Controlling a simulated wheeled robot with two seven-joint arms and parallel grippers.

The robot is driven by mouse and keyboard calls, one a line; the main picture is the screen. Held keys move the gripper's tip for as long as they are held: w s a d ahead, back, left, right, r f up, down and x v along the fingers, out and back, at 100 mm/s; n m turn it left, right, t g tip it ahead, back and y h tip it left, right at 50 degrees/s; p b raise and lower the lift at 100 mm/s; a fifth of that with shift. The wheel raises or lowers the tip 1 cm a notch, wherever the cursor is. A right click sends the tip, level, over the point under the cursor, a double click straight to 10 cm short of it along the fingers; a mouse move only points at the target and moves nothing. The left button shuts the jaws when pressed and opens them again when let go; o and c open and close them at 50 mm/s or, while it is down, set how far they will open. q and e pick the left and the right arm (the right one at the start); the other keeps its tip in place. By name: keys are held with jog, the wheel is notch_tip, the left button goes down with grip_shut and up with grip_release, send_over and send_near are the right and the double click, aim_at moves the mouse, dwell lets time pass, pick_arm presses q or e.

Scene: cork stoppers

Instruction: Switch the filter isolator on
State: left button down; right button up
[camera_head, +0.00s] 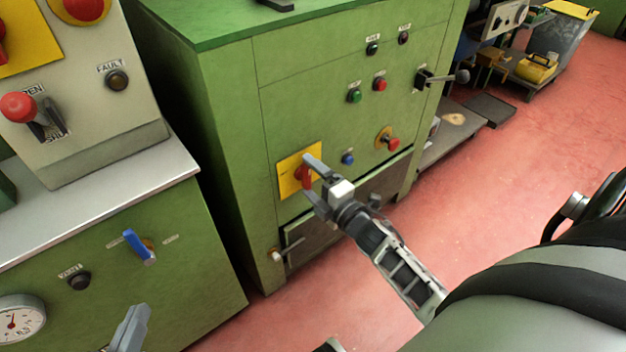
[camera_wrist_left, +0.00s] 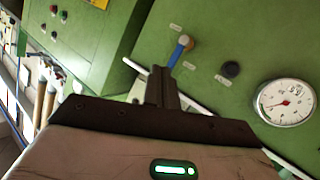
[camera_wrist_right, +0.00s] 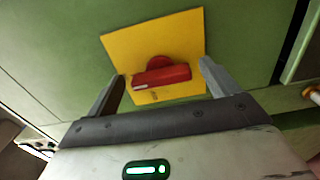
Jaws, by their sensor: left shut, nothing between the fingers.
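A red rotary handle (camera_head: 306,178) sits on a yellow plate (camera_head: 288,185) low on the front of the green cabinet, the likely isolator; its label is too small to read. My right gripper (camera_head: 314,183) is at this handle. In the right wrist view, the open fingers stand on either side of the red handle (camera_wrist_right: 162,76), with a gap at both ends. The handle lies crosswise between them there. My left gripper (camera_head: 130,328) is shut and empty at the lower left, and its closed fingers also show in the left wrist view (camera_wrist_left: 163,85).
A blue lever (camera_head: 139,246), a black knob (camera_head: 78,281) and a gauge (camera_head: 20,318) are on the left green panel. A second yellow plate (camera_head: 30,35) is at the top left. A blue button (camera_head: 348,158) and a red knob (camera_head: 392,144) sit right of the handle.

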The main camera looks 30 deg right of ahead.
pick_arm(q)
jog(key=shift+r, duration=0.15)
pick_arm(e)
jog(key=shift+s, duration=0.1)
jog(key=shift+s, duration=0.3)
pick_arm(q)
jog(key=shift+a+f+g+y+p, duration=0.3)
jog(key=shift+f+p, duration=0.15)
jog(key=shift+p, duration=0.3)
jog(key=shift+a+f+g+y+p, duration=0.2)
jog(key=shift+f+g+p, duration=0.15)
jog(key=shift+p, duration=0.35)
pick_arm(e)
jog(key=s+d, duration=0.1)
jog(key=s, duration=1.4)
jog(key=shift+d, duration=0.15)
pick_arm(q)
jog(key=shift+w+d, duration=0.1)
